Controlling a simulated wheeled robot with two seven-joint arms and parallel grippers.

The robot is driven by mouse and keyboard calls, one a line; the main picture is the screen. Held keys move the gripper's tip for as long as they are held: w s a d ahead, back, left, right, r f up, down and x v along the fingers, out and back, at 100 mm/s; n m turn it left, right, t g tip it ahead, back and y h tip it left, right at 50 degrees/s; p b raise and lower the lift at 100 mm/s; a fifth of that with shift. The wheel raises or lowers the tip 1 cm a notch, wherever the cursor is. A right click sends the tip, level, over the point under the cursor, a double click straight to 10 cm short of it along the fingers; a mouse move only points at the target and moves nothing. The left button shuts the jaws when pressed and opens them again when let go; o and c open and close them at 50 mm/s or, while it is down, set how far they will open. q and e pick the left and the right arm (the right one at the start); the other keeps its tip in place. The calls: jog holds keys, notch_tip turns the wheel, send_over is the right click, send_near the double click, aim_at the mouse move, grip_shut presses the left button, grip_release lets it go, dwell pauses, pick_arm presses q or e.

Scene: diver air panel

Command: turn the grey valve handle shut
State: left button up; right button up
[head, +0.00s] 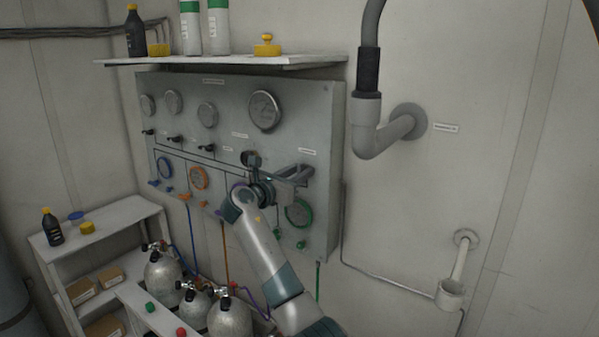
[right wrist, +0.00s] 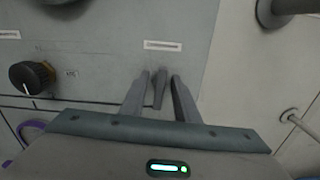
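The grey valve handle (right wrist: 160,90) is a narrow bar in the right wrist view, in front of the panel (head: 225,120). My right gripper (head: 303,173) is at the right part of the panel, just above the green-ringed gauge. In the right wrist view its two fingers stand on either side of the handle, with a narrow gap visible on each side. The fingers look open around the handle, not closed on it. In the head view the gripper hides most of the handle. My left gripper is not in view.
A black knob (right wrist: 32,77) sits left of the fingers in the right wrist view. The green-ringed gauge (head: 299,212) is just below the gripper. A shelf (head: 225,61) with bottles is above the panel. A grey pipe (head: 376,135) juts from the wall at right. Gas cylinders (head: 163,277) stand below.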

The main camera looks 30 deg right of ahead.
grip_shut()
jog(key=shift+m, duration=0.3)
jog(key=m+b, duration=0.2)
jog(key=m, duration=0.1)
jog(key=m+b, duration=0.2)
jog(key=m, duration=0.1)
jog(key=shift+s+f+b, duration=0.15)
jog(key=shift+f+b, duration=0.05)
jog(key=shift+b, duration=0.2)
jog(key=m+b, duration=0.5)
jog(key=m, duration=0.1)
jog(key=shift+d+f, duration=0.1)
jog(key=shift+f, duration=0.05)
jog(key=shift+s+m+b, duration=0.1)
jog(key=shift+m+b, duration=2)
jog(key=shift+m, duration=0.3)
grip_release()
